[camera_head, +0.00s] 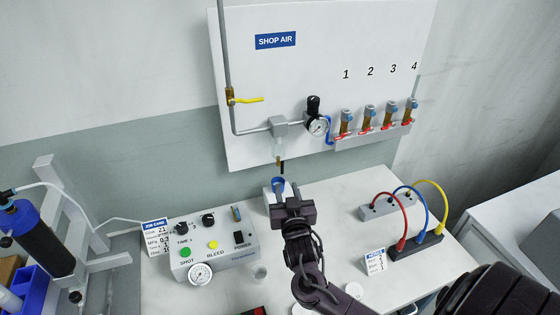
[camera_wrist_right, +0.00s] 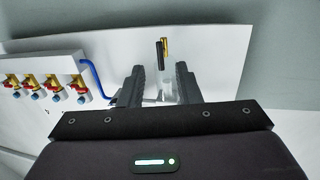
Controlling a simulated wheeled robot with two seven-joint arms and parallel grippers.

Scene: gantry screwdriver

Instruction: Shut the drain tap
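The drain tap (camera_head: 282,167) is a small tap with a dark lever, hanging below the clear filter bowl (camera_head: 278,152) on the shop air panel. In the right wrist view the brass and black tap (camera_wrist_right: 163,48) shows beyond and between my fingertips. The lever looks roughly in line with the tap body, but it is too small to be sure. My right gripper (camera_head: 288,190) is below and in front of the tap; it also shows in the right wrist view (camera_wrist_right: 160,72), open with nothing between its fingers. My left gripper is not in view.
A blue-rimmed container (camera_head: 278,183) stands behind the right gripper, partly hidden. A pressure gauge (camera_head: 318,126) and several red-handled valves (camera_head: 367,123) are to the right. A control box (camera_head: 212,240) and a cable block (camera_head: 415,245) stand on the bench, left and right of my arm.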

